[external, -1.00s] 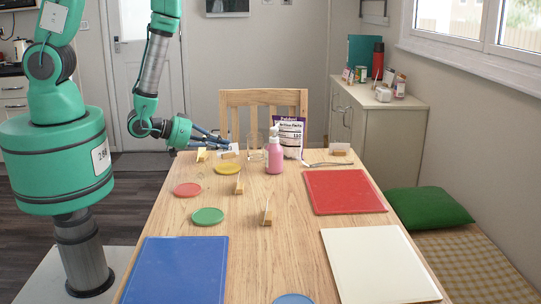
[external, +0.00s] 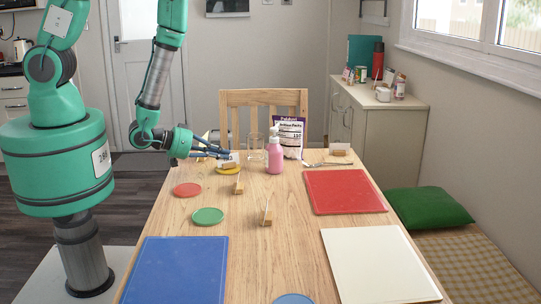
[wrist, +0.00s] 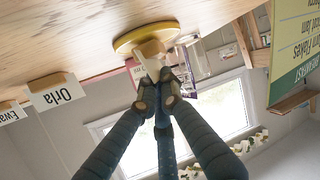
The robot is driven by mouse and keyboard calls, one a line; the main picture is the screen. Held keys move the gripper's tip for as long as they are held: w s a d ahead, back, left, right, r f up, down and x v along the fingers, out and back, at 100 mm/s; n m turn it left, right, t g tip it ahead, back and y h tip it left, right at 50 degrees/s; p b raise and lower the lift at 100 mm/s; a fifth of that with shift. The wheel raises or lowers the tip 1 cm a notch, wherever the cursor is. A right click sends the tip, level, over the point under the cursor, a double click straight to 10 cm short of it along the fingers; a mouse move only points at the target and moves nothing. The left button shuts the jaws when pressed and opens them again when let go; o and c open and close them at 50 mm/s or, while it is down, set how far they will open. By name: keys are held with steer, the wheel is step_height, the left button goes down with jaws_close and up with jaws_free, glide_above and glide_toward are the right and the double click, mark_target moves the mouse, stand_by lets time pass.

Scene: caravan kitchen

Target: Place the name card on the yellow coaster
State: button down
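The yellow coaster (external: 222,172) lies flat near the far left of the table; it also shows in the wrist view (wrist: 125,41). A white name card on a small wooden block (external: 229,165) is at the coaster; in the wrist view its block (wrist: 151,48) overlaps the coaster and seems to touch it. My gripper (external: 227,154) is over the coaster, coming from the left. In the wrist view my gripper (wrist: 158,88) has its fingertips closed around the card, seen nearly edge-on. The card's writing is hidden.
A glass (external: 256,150), a pink bottle (external: 275,155) and a pouch (external: 291,133) stand just right of the coaster. Other name cards stand nearby (external: 239,187) (external: 267,216). Red (external: 187,189) and green (external: 207,216) coasters lie nearer. The Orla card (wrist: 56,95) shows in the wrist view.

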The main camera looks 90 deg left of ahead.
steer(key=shift+f, duration=0.15)
steer(key=c, duration=2)
jaws_free()
steer(key=shift+r, duration=0.25)
steer(key=shift+p+v, duration=0.4)
steer(key=shift+v, duration=3.35)
